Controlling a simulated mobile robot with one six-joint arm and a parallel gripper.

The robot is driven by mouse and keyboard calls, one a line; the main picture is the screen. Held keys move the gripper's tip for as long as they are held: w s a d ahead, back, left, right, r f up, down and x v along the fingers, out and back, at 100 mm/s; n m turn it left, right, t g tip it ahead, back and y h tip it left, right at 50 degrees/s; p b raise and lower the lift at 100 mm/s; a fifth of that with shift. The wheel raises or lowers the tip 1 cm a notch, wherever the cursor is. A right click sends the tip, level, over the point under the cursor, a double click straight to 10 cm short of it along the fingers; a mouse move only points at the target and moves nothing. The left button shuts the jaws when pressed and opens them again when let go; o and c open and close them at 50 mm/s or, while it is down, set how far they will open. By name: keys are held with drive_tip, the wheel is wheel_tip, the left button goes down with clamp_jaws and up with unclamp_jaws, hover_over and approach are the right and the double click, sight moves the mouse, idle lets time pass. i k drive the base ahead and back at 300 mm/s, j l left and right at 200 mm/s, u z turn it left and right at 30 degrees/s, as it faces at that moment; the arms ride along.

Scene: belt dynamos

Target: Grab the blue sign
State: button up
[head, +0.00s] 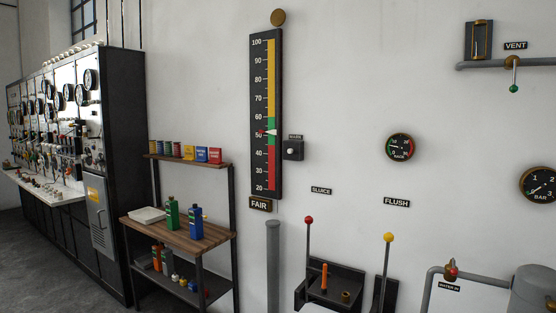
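A small blue sign (201,154) with light lettering stands upright on the narrow upper shelf (190,162) of the rack. It is between a yellow sign (188,152) on its left and a red sign (215,155) on its right. Its lettering is too small to read with certainty. My gripper is not in view.
Small tins (166,147) stand left of the signs. Below, a wooden shelf (180,233) holds a white tray (148,215), a green bottle (172,212) and a blue bottle (196,222). A tall gauge (266,115) and levers (308,240) are to the right. A control cabinet (123,160) is left.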

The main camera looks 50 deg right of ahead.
sight(202, 152)
drive_tip(key=z, duration=0.9)
